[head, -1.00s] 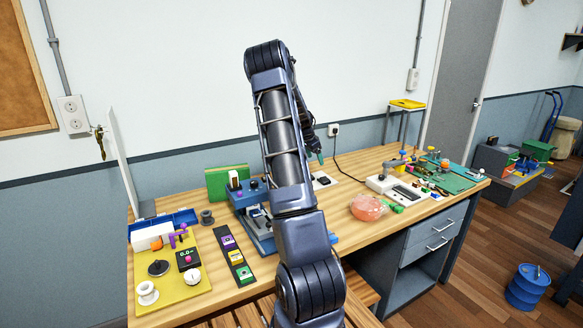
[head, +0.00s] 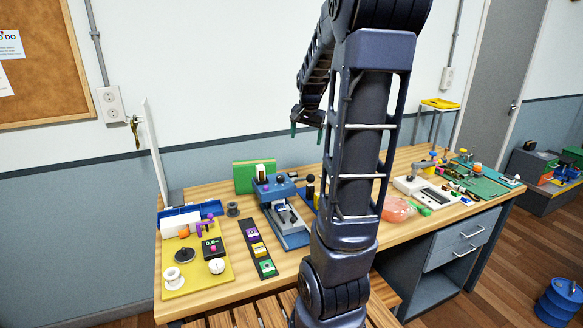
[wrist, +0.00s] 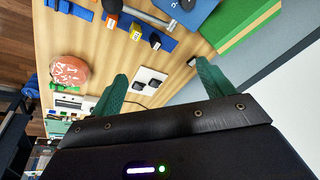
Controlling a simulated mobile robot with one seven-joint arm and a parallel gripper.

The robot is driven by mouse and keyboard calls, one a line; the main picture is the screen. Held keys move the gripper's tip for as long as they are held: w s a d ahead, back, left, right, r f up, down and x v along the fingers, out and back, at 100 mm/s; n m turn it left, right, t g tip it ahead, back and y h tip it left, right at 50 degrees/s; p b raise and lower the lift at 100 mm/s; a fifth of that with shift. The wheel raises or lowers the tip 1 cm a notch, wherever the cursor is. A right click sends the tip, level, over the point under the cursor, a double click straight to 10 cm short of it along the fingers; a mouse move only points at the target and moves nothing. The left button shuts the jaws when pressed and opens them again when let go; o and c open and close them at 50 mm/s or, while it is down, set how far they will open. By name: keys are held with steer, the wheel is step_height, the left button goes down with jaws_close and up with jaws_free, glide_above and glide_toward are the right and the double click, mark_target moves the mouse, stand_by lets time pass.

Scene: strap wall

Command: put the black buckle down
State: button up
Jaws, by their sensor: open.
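My gripper (head: 307,131) is raised in front of the wall, above the back of the bench, in the head view. Its two green fingers are spread, with nothing between them; the wrist view shows the open gripper (wrist: 162,70) too. In the wrist view, black pieces that may be the black buckle (wrist: 151,84) lie on a white pad (wrist: 138,78) on the bench, beyond the fingertips and apart from them. They are too small to identify surely. In the head view my arm hides that part of the bench.
A blue press-like device (head: 283,205), a green block (head: 252,176) and a yellow mat (head: 200,281) with small parts stand on the left. A pink, rounded thing (head: 397,209) and a white device (head: 426,192) lie on the right. Bare wood surrounds the pad.

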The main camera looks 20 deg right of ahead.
steer(key=s+a+n, duration=0.4)
steer(key=s+a, duration=0.4)
steer(key=s, duration=0.4)
steer(key=s+a+r+n+t, duration=0.1)
steer(key=s+a+n, duration=0.4)
steer(key=s+a, duration=0.3)
steer(key=s, duration=0.3)
steer(key=shift+s+y, duration=0.4)
